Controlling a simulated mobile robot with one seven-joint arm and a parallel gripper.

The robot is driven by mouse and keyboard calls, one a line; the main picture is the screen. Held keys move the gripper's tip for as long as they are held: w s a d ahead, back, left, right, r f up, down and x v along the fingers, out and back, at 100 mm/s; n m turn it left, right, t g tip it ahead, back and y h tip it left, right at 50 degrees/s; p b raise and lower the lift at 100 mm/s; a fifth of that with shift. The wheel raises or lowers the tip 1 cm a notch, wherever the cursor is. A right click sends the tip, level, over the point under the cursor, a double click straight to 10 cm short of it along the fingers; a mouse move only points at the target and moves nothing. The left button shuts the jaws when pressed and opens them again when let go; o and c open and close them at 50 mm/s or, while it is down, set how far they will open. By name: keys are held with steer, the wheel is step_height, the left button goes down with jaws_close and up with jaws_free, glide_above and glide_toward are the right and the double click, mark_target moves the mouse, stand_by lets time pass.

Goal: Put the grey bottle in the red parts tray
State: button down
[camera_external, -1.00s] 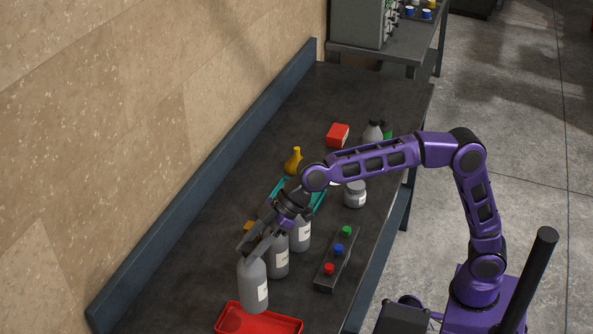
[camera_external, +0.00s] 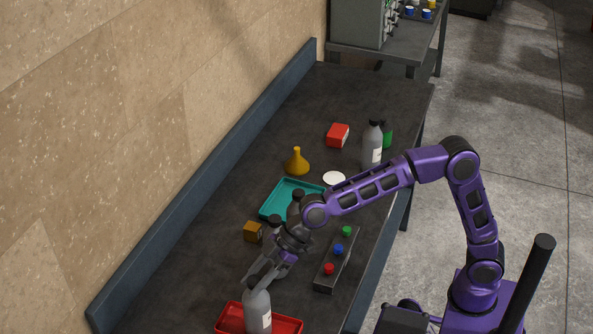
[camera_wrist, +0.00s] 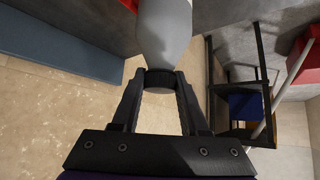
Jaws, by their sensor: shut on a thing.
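My gripper (camera_external: 260,281) is shut on the grey bottle (camera_external: 257,314), holding it by the neck just below or at its dark cap. The bottle is about upright, with a white label. It overlaps the red parts tray (camera_external: 289,325) at the near end of the bench; I cannot tell whether its base touches the tray floor. In the wrist view the black fingers (camera_wrist: 160,85) pinch the dark cap area, and the grey bottle body (camera_wrist: 165,35) extends away from them. A red patch of the tray (camera_wrist: 130,4) shows beyond.
Other grey bottles stand behind my gripper, partly hidden. A button box (camera_external: 336,262) is to the right. A teal tray (camera_external: 284,196), brown block (camera_external: 253,232), yellow funnel (camera_external: 297,163), red box (camera_external: 338,134) and another grey bottle (camera_external: 371,148) are farther back. A wall ledge lines the left.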

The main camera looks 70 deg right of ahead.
steer(key=shift+r, duration=0.2)
steer(key=shift+f, duration=0.2)
steer(key=shift+c, duration=2.1)
jaws_free()
steer(key=shift+r, duration=0.15)
steer(key=v, duration=1.2)
